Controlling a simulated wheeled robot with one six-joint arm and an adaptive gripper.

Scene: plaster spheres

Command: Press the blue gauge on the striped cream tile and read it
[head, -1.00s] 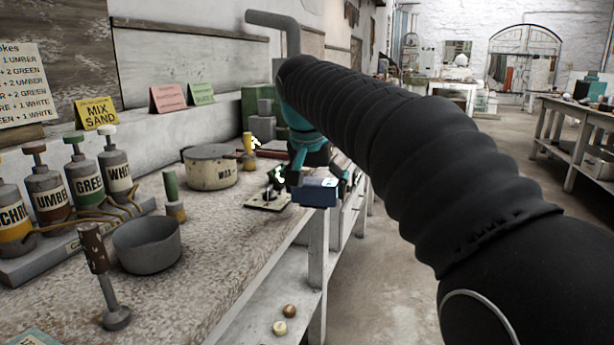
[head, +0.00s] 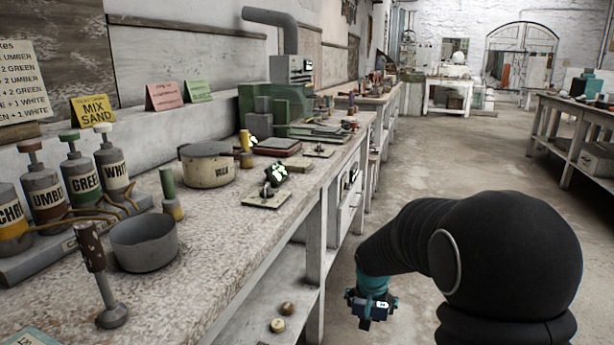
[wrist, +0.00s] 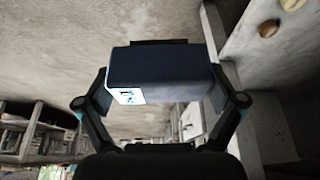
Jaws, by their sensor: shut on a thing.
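My gripper (wrist: 160,105) is shut on the blue gauge (wrist: 160,72), a dark blue box with a small white face whose dark marks I cannot read. In the head view my gripper (head: 371,300) holds the gauge (head: 376,312) out over the floor, right of the bench and apart from it. A cream tile (head: 256,202) with a dark upright piece on it lies near the bench's front edge. I cannot make out stripes on it. Another pale tile (head: 318,151) lies farther back.
The workbench (head: 215,235) carries a grey bowl (head: 145,242), a cream pot (head: 208,168), a dark-handled tool (head: 96,262) and several labelled bottles (head: 82,178). The floor (head: 420,150) behind the arm is clear.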

